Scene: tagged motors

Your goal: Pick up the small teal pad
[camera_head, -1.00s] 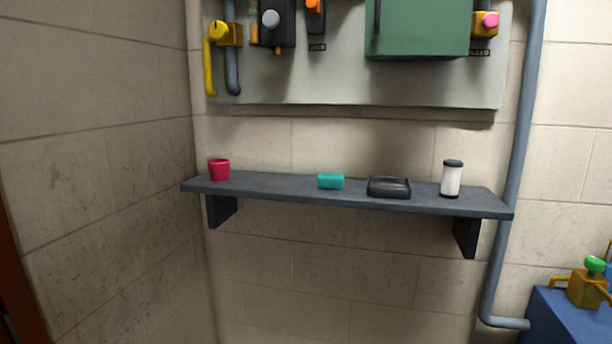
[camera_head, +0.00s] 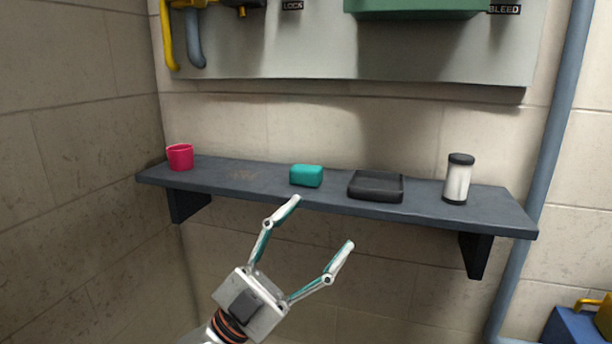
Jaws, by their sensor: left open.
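The left fingertip shows just below the pad. My right gripper is not in view.
A black tray (camera_head: 375,187) lies close to the right of the pad. A white jar with a dark lid (camera_head: 457,180) stands further right, and a pink cup (camera_head: 180,157) at the left end. A grey panel (camera_head: 440,60) hangs above. A blue-grey pipe (camera_head: 560,120) runs at right.

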